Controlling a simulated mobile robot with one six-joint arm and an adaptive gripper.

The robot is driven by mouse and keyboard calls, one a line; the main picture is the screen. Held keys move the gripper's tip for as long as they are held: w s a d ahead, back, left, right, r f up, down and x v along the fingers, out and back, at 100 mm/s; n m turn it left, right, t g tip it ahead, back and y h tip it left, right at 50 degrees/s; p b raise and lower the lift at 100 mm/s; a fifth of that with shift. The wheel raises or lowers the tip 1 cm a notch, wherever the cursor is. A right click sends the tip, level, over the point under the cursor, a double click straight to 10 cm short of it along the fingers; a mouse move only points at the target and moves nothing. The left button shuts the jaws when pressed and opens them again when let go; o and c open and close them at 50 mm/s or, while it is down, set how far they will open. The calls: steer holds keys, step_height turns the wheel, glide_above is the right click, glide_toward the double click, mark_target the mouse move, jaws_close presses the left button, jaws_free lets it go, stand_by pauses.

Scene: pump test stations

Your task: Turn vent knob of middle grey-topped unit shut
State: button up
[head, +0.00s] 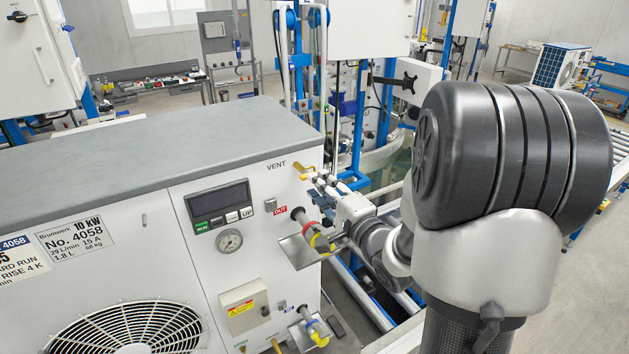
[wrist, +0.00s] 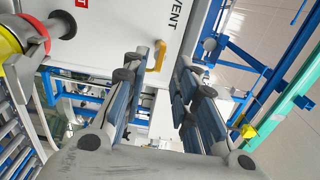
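The grey-topped unit (head: 120,160) fills the left and middle of the head view. Its vent knob (head: 304,170) is a small yellow lever under the word VENT, near the front panel's upper right corner. In the wrist view the yellow vent knob (wrist: 157,56) lies beyond my fingertips, nearer the left finger. My gripper (head: 318,180) is just below and right of the knob in the head view. In the wrist view my gripper (wrist: 172,68) has its two fingers apart with nothing between the pads. I cannot tell whether a fingertip touches the knob.
Below the knob, a pipe stub with a red and yellow fitting (head: 316,238) and a metal drip tray (head: 300,250) stick out from the panel. A gauge (head: 229,240) and display (head: 219,204) sit to the left. Blue frames and pipes (head: 362,110) stand behind.

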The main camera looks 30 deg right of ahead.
steer(key=s, duration=0.3)
steer(key=shift+s, duration=0.25)
